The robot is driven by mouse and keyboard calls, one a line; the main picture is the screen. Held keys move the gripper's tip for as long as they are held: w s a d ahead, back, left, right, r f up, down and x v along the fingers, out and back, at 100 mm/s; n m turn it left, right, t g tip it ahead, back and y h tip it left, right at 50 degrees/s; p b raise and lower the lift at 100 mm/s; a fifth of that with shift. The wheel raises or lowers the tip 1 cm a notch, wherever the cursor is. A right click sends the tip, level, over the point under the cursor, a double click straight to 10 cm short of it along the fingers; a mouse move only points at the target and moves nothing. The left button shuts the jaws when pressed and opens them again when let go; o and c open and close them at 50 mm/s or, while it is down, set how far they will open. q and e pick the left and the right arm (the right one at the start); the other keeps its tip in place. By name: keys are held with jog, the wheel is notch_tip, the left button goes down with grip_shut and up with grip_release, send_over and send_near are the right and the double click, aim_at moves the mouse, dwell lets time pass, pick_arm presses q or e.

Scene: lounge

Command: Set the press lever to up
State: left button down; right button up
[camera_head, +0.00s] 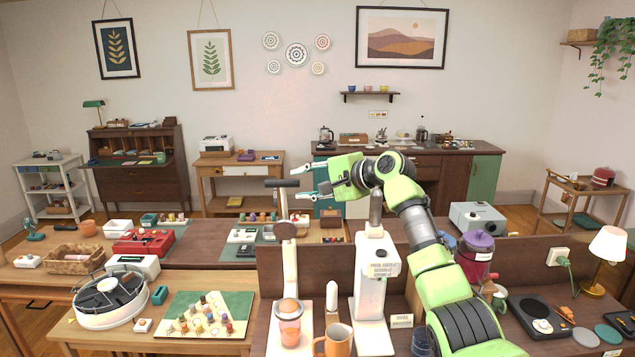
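A white press stand (289,268) is on the dark wooden counter near the bottom centre, with an orange-tinted cup (289,318) at its foot. A round dark pivot sits near its top. From there the press lever (283,206) rises steeply to a dark horizontal grip (282,183). My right gripper (299,184) comes in from the right, just beside the grip. I cannot tell whether a finger touches the lever. My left gripper is not in view.
A purple-lidded jar (476,255) is farther right. Open space lies left of the lever.

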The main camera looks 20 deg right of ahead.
jog(key=s, duration=0.1)
jog(key=s+r, duration=0.1)
jog(key=s, duration=0.1)
jog(key=s+d+r, duration=0.1)
jog(key=shift+s, duration=0.2)
jog(key=shift+w+a+f, duration=0.1)
